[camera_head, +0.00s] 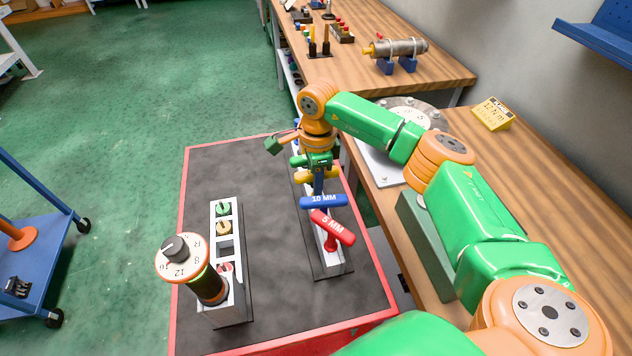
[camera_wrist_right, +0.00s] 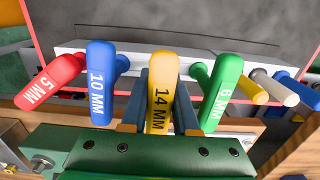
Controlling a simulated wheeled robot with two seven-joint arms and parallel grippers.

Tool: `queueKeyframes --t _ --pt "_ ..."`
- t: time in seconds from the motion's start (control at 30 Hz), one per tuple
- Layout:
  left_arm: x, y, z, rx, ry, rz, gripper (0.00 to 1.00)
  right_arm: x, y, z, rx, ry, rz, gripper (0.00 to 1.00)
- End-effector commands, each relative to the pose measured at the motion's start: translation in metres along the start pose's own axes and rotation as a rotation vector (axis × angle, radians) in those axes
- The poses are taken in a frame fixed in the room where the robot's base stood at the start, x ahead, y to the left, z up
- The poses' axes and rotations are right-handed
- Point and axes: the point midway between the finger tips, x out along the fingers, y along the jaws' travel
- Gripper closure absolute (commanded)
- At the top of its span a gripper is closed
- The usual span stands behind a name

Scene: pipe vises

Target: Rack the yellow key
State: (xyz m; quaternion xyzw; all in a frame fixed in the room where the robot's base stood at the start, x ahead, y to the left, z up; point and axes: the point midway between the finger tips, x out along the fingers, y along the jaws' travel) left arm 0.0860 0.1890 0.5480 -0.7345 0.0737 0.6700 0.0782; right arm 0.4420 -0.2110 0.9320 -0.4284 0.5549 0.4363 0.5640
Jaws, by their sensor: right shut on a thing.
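The yellow key, marked 14 MM (camera_wrist_right: 162,92), is upright in the middle of the right wrist view, between the two fingers of my right gripper (camera_wrist_right: 161,100), which is shut on its handle. In the head view my right gripper (camera_head: 318,182) is over the long white rack (camera_head: 333,262), with a bit of yellow showing beside it. The rack also shows as a pale bar in the right wrist view (camera_wrist_right: 68,48). The lower part of the yellow key is hidden, so I cannot tell if it is seated in the rack. My left gripper is out of view.
A blue 10 MM key (camera_head: 323,201) and red 5 MM key (camera_head: 332,227) stand close to one side of my gripper. A green 6 MM key (camera_wrist_right: 222,92) is on its other side. A second white stand (camera_head: 222,305) with a dial-topped tool (camera_head: 182,258) is at left; bare mat lies between.

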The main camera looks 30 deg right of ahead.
Motion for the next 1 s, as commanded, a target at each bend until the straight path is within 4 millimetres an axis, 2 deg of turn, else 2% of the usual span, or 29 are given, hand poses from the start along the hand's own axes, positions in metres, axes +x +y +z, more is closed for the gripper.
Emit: queueKeyframes --t 1.0 --pt "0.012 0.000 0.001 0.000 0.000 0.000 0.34 0.015 0.000 0.000 0.000 0.000 0.000 1.00"
